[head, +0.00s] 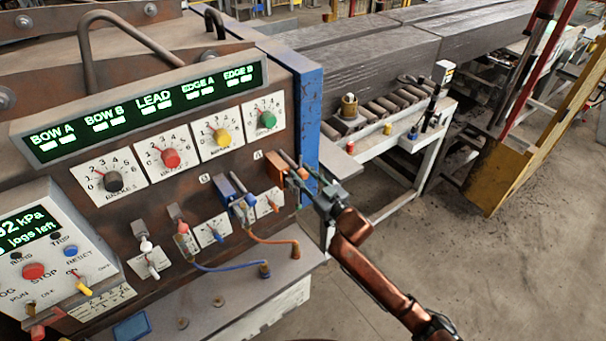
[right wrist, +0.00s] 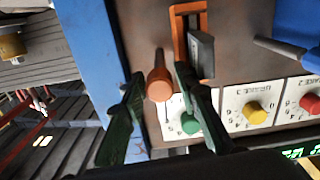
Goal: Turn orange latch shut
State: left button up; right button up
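The orange latch (head: 274,167) sits at the right end of the control panel, below the green-knob dial. In the right wrist view it shows as an orange bracket (right wrist: 178,38) with a grey lever (right wrist: 201,56). An orange-tipped peg (right wrist: 159,84) stands beside it. My right gripper (head: 305,182) is at the panel's right edge, close to the latch. In the right wrist view its green fingers (right wrist: 165,112) are apart, with the orange-tipped peg seen between them. I cannot tell whether they touch it. The head view partly hides the latch behind the gripper. My left gripper is not in view.
A blue post (head: 308,115) borders the panel on the right. A blue latch (head: 228,188) sits left of the orange one. Blue (head: 225,268) and orange (head: 272,241) cables hang below. Dials (head: 267,118) line the panel above. Floor at the right is open.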

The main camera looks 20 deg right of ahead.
grip_shut()
jog(key=shift+n, duration=0.3)
jog(key=n+p, duration=0.1)
jog(key=n, duration=0.2)
jog(key=shift+r+p, duration=0.1)
jog(key=shift+p, duration=0.25)
jog(key=n+p, duration=0.1)
jog(key=n, duration=0.3)
jog(key=n+p, duration=0.1)
jog(key=n, duration=1)
jog(key=shift+f+n, duration=0.2)
jog(key=shift+n, duration=0.1)
jog(key=shift+o, duration=0.4)
grip_release()
